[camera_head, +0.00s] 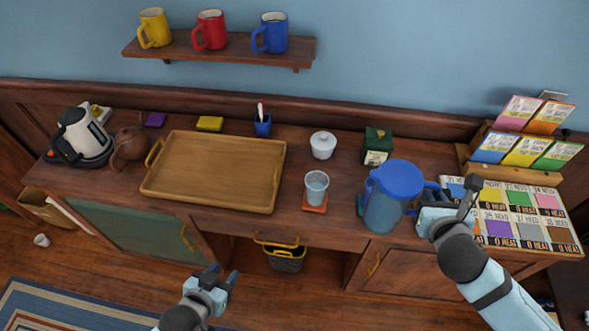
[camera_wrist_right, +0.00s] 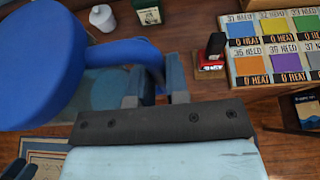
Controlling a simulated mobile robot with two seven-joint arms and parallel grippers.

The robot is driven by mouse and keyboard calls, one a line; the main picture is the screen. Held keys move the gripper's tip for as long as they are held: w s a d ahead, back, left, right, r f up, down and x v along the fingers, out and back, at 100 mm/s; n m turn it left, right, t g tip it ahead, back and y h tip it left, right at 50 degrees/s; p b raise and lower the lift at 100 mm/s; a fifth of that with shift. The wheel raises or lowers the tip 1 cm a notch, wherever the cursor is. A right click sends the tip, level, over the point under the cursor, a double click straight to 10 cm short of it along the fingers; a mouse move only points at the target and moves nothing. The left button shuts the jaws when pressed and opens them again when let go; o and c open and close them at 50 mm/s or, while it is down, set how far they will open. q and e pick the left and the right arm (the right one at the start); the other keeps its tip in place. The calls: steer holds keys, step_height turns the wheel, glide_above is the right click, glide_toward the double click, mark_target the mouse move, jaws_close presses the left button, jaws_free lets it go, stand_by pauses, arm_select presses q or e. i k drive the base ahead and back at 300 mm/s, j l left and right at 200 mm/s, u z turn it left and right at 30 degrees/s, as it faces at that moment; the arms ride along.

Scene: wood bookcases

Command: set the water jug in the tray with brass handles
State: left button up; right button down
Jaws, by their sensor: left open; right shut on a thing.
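The water jug (camera_head: 384,211) has a blue lid and a see-through bluish body. It stands or hovers over the right part of the counter; I cannot tell whether it touches. My right gripper (camera_head: 437,200) is shut on the jug's handle, and the jug also fills the left of the right wrist view (camera_wrist_right: 105,88). The wooden tray with brass handles (camera_head: 215,170) lies on the counter at the left, empty. My left gripper (camera_head: 217,284) is open and empty, low in front of the counter.
A glass of water (camera_head: 316,184) on an orange coaster stands between tray and jug. A white lidded pot (camera_head: 323,144) and a green box (camera_head: 377,146) are behind. A kettle (camera_head: 84,137) and brown teapot (camera_head: 129,144) stand left of the tray. A card board (camera_head: 515,215) lies at the right.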

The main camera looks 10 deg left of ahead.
mark_target(186, 164)
steer(key=i+j, duration=0.1)
steer(key=j, duration=0.7)
steer(key=i+j, duration=0.15)
steer(key=j, duration=0.6)
steer(key=i+j+z, duration=0.1)
steer(key=j, duration=0.7)
steer(key=i+j, duration=0.1)
steer(key=j, duration=0.65)
